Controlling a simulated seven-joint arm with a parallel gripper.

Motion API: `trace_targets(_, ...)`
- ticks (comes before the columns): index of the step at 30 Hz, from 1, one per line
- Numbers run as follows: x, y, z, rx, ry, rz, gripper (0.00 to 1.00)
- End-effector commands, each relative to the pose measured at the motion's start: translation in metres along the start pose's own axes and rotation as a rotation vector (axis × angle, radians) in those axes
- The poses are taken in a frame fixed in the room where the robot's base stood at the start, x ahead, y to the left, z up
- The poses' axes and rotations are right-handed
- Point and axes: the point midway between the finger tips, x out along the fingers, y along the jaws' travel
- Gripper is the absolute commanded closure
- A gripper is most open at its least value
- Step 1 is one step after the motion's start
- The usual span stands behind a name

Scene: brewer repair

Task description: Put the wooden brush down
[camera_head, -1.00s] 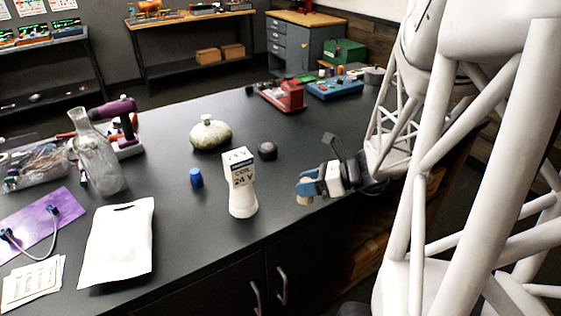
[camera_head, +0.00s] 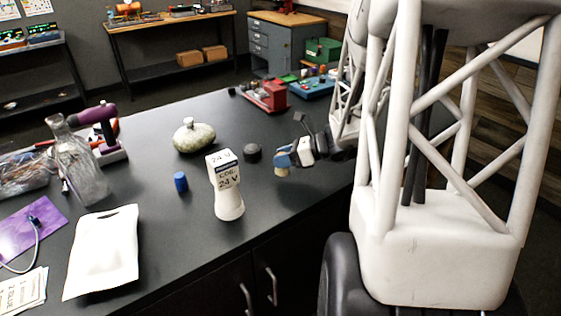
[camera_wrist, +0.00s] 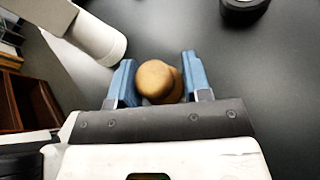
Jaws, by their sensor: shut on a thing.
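My gripper (camera_head: 282,162) is over the right part of the black table, to the right of the white 24 V coil. In the wrist view its blue fingers (camera_wrist: 152,82) stand on either side of the round tan end of the wooden brush (camera_wrist: 158,80) and are shut on it. In the head view a small tan bit of the brush (camera_head: 282,172) shows below the blue fingertips; the rest is hidden. I cannot tell whether the brush touches the table.
The white 24 V coil (camera_head: 227,190) stands left of my gripper, with a black round knob (camera_head: 252,152) behind it. A blue cap (camera_head: 180,182), a stone-like pot (camera_head: 194,136) and a white pouch (camera_head: 104,250) are further left. Bare tabletop (camera_head: 290,200) lies in front of my gripper.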

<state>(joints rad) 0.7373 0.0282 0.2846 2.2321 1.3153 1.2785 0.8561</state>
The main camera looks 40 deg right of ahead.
Motion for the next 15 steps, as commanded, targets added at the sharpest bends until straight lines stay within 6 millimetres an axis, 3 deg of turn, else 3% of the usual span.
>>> trace_targets(6, 0.007, -0.024, 0.005, 0.000, 0.000, 0.001, 0.80)
trace_targets(15, 0.009, -0.030, 0.007, 0.000, -0.001, 0.000, 0.80)
